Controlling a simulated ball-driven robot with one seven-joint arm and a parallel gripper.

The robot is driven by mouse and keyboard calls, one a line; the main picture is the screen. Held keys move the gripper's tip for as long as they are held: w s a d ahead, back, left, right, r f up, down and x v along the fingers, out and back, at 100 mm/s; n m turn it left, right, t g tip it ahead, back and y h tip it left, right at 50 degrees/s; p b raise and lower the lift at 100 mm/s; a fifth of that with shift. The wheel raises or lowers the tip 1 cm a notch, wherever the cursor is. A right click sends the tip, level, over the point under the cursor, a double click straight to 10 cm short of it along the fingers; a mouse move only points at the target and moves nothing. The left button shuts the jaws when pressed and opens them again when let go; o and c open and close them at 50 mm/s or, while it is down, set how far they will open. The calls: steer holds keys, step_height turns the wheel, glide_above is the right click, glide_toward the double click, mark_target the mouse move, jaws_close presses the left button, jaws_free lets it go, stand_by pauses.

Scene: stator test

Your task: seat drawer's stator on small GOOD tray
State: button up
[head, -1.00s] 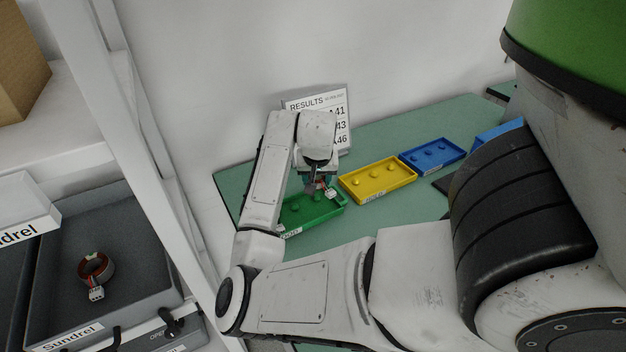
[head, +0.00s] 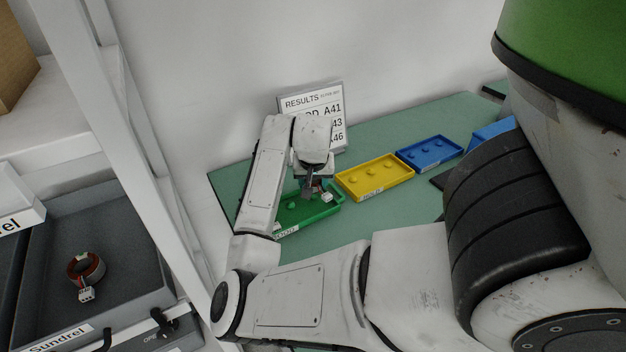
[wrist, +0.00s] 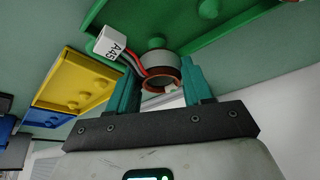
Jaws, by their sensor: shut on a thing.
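My gripper (wrist: 165,88) is shut on a stator (wrist: 158,72), a ring with copper windings, red and black wires and a white connector tagged A45. In the wrist view the stator is between the teal fingers, beside a peg of the green tray (wrist: 218,42). I cannot tell whether it touches the peg. In the head view my gripper (head: 313,188) is over the right part of the green tray (head: 296,222), whose label seems to read GOOD. The stator is mostly hidden there; its white connector shows. Another stator (head: 86,268) lies in the open grey drawer (head: 125,262) at left.
A yellow tray (head: 374,178) and a blue tray (head: 429,153) with pegs stand right of the green tray on the green bench (head: 400,222). A results sign (head: 312,101) stands behind my gripper. A white shelf post (head: 130,140) rises between drawer and bench.

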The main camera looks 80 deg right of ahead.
steer(key=shift+f+b, duration=0.35)
steer(key=shift+f, duration=0.95)
stand_by(0.9)
steer(key=o, duration=1)
steer(key=shift+s+r, duration=0.1)
steer(key=shift+r+p, duration=2.45)
steer(key=o, duration=0.5)
steer(key=shift+o, duration=0.2)
